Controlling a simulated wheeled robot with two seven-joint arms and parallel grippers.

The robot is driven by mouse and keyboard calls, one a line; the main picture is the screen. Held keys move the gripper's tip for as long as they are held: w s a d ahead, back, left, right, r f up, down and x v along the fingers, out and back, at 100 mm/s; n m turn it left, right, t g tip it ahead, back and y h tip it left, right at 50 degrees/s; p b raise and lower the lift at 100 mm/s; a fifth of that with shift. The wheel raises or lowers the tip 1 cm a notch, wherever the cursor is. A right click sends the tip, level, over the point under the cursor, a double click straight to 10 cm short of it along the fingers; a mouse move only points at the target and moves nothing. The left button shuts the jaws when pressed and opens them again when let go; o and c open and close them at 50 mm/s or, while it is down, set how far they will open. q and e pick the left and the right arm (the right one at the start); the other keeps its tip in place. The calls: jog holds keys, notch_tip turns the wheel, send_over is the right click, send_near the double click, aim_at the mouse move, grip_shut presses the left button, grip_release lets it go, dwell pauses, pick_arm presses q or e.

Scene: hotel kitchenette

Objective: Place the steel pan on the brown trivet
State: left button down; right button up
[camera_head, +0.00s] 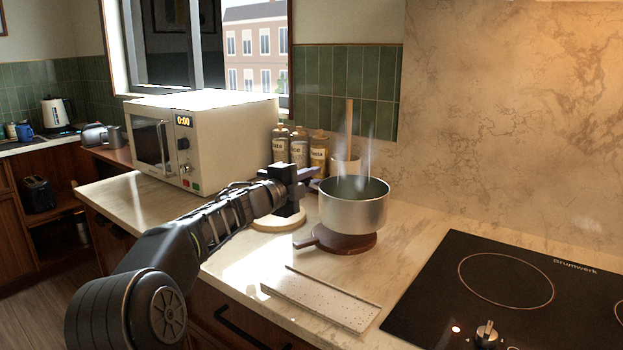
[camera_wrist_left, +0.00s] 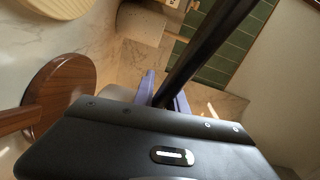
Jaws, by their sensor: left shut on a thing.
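The steel pan (camera_head: 353,212) is upright, with steam rising from it. It is over the brown trivet (camera_head: 335,245), a round board with a short handle pointing left. In the left wrist view the gripper (camera_wrist_left: 165,92) holds the dark handle, which runs to the upper right. The trivet (camera_wrist_left: 65,85) shows at left there, much of its top uncovered. The pan is mostly hidden there by my gripper's body. My right gripper is not in view.
A pale round board (camera_head: 277,222) lies under my left gripper. A speckled slab (camera_head: 320,298) lies in front of the trivet, and the black cooktop (camera_head: 500,290) is at right.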

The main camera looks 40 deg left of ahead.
pick_arm(q)
jog(key=shift+f+b, duration=0.95)
jog(key=shift+f, duration=1.15)
jog(key=shift+f, duration=0.1)
jog(key=c, duration=1.7)
grip_release()
jog(key=shift+f, duration=0.25)
jog(key=o, duration=0.4)
jog(key=shift+c, duration=0.2)
jog(key=shift+r, duration=0.15)
jog(key=s, duration=1.2)
jog(key=shift+d+r, duration=0.15)
jog(key=shift+r, duration=0.05)
